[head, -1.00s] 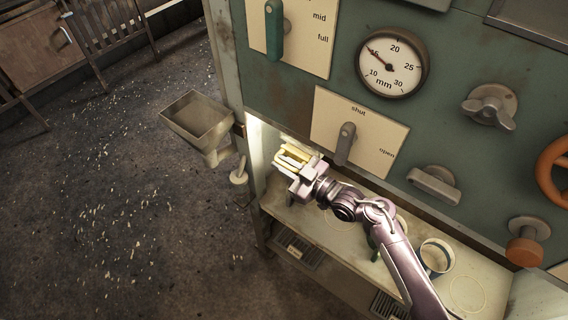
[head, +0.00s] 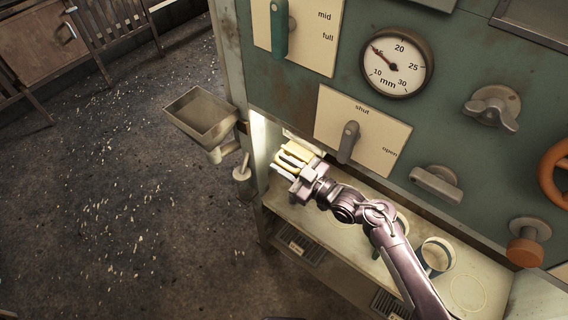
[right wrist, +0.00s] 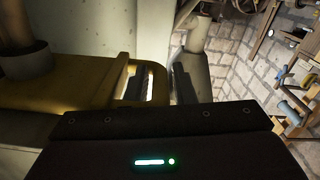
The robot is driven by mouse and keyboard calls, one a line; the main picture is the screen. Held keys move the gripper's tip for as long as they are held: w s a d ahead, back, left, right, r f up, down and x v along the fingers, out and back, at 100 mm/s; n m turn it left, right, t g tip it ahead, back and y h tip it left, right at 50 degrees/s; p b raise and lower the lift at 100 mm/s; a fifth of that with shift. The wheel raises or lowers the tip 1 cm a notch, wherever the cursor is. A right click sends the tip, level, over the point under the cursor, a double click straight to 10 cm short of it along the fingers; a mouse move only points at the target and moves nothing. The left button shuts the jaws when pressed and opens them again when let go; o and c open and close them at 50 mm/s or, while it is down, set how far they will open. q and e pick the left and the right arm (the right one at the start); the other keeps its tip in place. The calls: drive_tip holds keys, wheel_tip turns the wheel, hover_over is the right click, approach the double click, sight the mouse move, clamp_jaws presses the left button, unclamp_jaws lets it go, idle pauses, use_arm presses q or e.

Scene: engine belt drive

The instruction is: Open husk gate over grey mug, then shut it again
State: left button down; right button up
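A yellow looped handle (head: 287,160), which I take to be the husk gate's, juts out under the green machine front, in a lit recess. My right gripper (head: 283,166) is at this handle. In the right wrist view the yellow handle (right wrist: 104,92) ends in a slotted loop; one dark finger is inside the slot and the other outside, with narrow gaps beside the end bar. The gripper looks open around the bar. A pale mug with a dark band (head: 437,256) stands on the shelf. Another mug is partly hidden behind my right arm; I cannot pick out a grey one.
A shut/open plate with a grey lever (head: 348,142) is just above the gripper, its lever nearer "shut". A dial (head: 396,62), a grey T-knob (head: 436,185) and an orange knob (head: 527,241) are on the panel. A metal tray (head: 201,117) juts out left.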

drive_tip(key=v, duration=0.7)
drive_tip(key=shift+s+d+b, duration=0.25)
drive_tip(key=shift+d+b, duration=0.05)
idle(0.7)
